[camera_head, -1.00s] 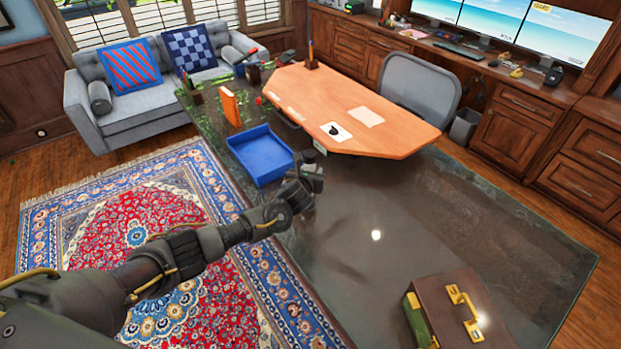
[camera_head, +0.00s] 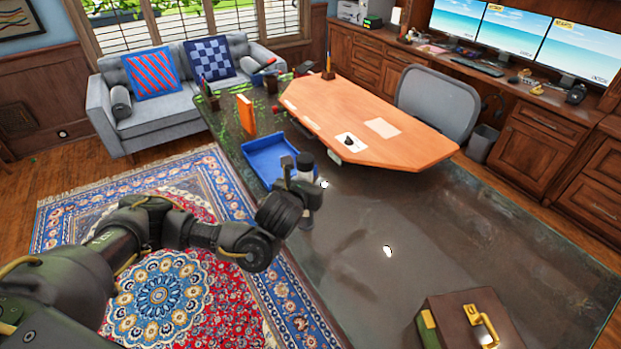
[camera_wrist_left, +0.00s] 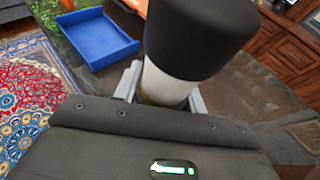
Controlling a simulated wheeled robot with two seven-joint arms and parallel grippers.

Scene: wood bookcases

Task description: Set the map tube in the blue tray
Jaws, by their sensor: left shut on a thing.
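The map tube (camera_head: 307,178) is a white cylinder with a black cap, held about upright. My left gripper (camera_head: 304,192) is shut on it. In the left wrist view the tube (camera_wrist_left: 178,84) stands between the finger pads, its black cap large and close to the camera. The blue tray (camera_head: 262,146) lies on the dark table just behind and left of the tube. It also shows in the left wrist view (camera_wrist_left: 88,20), beyond the tube at the upper left, and its visible floor is empty. The gap under the tube is hard to judge. My right gripper is out of view.
An orange upright object (camera_head: 246,114) stands behind the tray. A wooden desktop (camera_head: 385,150) adjoins the dark table (camera_head: 440,215) on the far side. A brown case (camera_head: 462,318) sits at the near right.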

